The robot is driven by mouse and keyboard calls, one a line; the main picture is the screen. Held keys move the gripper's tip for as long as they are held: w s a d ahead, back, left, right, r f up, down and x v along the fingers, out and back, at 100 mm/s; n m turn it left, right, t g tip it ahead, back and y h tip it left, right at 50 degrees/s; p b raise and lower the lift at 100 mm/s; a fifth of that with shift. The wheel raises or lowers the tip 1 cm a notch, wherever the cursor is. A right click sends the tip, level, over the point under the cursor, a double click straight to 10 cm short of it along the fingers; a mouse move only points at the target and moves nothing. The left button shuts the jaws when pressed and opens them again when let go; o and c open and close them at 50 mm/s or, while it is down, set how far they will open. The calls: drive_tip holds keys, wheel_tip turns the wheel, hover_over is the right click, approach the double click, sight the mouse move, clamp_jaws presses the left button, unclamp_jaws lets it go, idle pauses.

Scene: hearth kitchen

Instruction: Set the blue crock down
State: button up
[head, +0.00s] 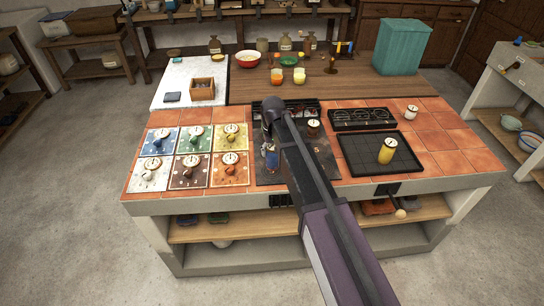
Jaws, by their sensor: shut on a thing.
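My gripper (268,148) is over the dark hob plate in the middle of the tiled counter, at the end of my arm. It is shut on the blue crock (271,161), of which only a small blue patch shows under the fingers. My gripper and arm hide the rest of it. I cannot tell whether its base touches the dark plate (268,178).
Coloured squares with white dials (194,160) fill the counter's left. On the right are a dark tray (360,166) with a yellow cylinder (387,150), a black three-dial panel (362,118) and a small white jar (411,112). A teal bin (400,46) stands behind.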

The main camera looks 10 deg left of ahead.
sight(272, 156)
drive_tip(key=shift+w+a, duration=0.2)
drive_tip(key=shift+w, duration=0.2)
drive_tip(key=shift+w+a+f+b, duration=0.1)
drive_tip(key=shift+w+f+b, duration=0.15)
drive_tip(key=shift+f+b, duration=1.55)
drive_tip(key=shift+f, duration=0.05)
drive_tip(key=shift+f, duration=0.15)
drive_tip(key=o, duration=1.2)
drive_tip(key=shift+r, duration=0.2)
wheel_tip(272, 156, up, 12)
drive_tip(key=p, duration=1.2)
